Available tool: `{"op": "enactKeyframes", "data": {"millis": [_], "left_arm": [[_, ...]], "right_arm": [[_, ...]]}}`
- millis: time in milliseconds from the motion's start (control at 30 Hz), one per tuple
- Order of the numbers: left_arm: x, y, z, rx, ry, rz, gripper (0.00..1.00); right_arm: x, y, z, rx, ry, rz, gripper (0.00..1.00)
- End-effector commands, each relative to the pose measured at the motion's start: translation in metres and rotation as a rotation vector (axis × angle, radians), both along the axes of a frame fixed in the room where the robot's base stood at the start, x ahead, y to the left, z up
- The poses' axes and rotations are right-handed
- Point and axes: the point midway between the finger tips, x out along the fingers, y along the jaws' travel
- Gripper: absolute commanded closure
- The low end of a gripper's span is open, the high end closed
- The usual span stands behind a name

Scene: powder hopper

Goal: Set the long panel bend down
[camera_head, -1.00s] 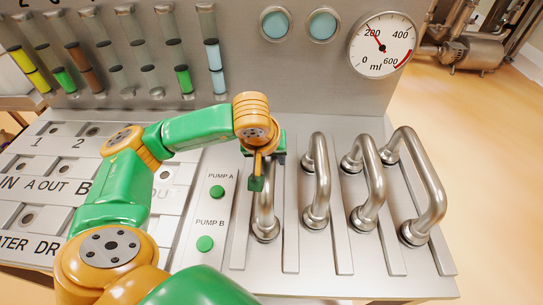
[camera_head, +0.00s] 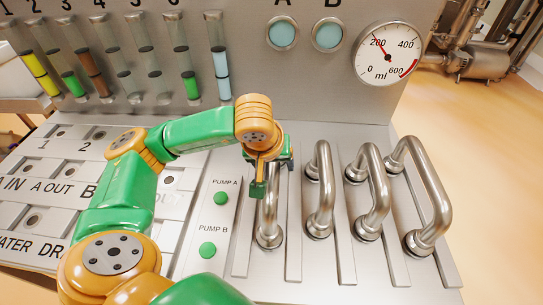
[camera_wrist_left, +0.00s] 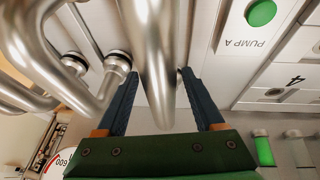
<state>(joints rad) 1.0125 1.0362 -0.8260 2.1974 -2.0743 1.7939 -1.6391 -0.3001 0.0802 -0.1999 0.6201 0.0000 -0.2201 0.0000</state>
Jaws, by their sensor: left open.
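A steel pipe bend (camera_head: 270,222) stands in the leftmost slot of the sloping rack, its base on the plate. I take it for the long panel bend. My left gripper (camera_head: 270,178) is at its upper part and hides some of it. In the left wrist view the two dark fingers (camera_wrist_left: 160,78) are apart, one on each side of the bend's tube (camera_wrist_left: 158,55). I cannot tell whether they touch it. My right gripper is not in view.
Several more steel bends (camera_head: 321,190) stand in slots to the right, close beside the gripper. The green PUMP A button (camera_head: 221,198) and PUMP B button (camera_head: 207,250) are to the left. Behind rises a panel with coloured tubes and a gauge (camera_head: 387,55).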

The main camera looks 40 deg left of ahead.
Motion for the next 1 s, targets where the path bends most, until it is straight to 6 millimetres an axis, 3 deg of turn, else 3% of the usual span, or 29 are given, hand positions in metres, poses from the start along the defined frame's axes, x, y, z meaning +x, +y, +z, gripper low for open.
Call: {"op": "enactKeyframes", "data": {"millis": [200,400,900,1000], "left_arm": [[-0.021,-0.006,0.053,0.000,-0.008,-0.002,0.30],[-0.035,-0.009,0.087,0.003,-0.005,-0.001,0.30],[-0.039,-0.010,0.089,0.002,0.000,0.000,0.30],[-0.039,-0.010,0.099,0.001,-0.002,0.000,0.30]], "right_arm": [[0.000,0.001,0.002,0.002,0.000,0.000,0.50],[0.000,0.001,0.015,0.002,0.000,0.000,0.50],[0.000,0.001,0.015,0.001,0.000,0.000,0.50],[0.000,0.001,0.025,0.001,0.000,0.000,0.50]]}}
